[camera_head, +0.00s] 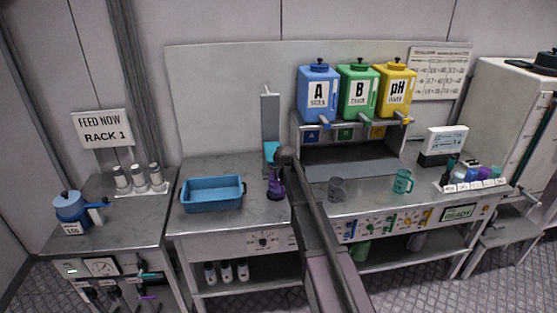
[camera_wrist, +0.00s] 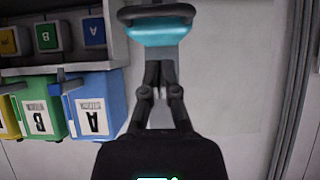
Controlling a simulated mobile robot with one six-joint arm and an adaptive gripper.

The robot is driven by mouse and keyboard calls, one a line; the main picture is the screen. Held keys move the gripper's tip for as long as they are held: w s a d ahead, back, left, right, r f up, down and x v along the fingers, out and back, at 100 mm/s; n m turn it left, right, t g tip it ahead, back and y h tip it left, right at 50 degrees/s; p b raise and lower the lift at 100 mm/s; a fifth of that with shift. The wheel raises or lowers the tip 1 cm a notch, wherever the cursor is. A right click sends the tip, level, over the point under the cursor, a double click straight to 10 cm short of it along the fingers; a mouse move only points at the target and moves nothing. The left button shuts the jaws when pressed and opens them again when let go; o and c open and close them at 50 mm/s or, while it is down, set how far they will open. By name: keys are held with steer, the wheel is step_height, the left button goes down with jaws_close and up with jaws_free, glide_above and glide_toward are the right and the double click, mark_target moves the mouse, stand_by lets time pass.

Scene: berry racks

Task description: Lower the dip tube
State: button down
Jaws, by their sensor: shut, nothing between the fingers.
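A grey upright stand (camera_head: 269,110) carries a teal carriage (camera_head: 270,150) in the head view, left of the blue A tank. The carriage (camera_wrist: 160,30) is at the top of the upside-down wrist view, with a dark bar or handle (camera_wrist: 157,12) across it. My gripper (camera_wrist: 160,68) is shut and empty, with its fingertips in front of the stand, close to the carriage; contact cannot be told. In the head view my arm hides the gripper. A purple vessel (camera_head: 275,187) stands on the bench below the carriage. I cannot pick out the dip tube itself.
The tanks A (camera_head: 318,92), B (camera_head: 358,92) and pH (camera_head: 394,92) stand on a shelf to the right. A blue tray (camera_head: 212,194) lies on the left bench.

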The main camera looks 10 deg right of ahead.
steer(key=p+v, duration=0.5)
steer(key=v, duration=0.5)
steer(key=s+f+g+b, duration=0.2)
steer(key=s+f, duration=0.3)
steer(key=s, duration=0.7)
steer(key=s+f+g+b, duration=0.2)
steer(key=s+f+g, duration=0.3)
steer(key=s, duration=0.6)
steer(key=s+f+g+b, duration=0.3)
steer(key=s+f+g, duration=0.1)
steer(key=s, duration=0.8)
steer(key=shift+s+d+f, duration=0.15)
steer(key=shift+s+f, duration=0.2)
steer(key=shift+f, duration=0.1)
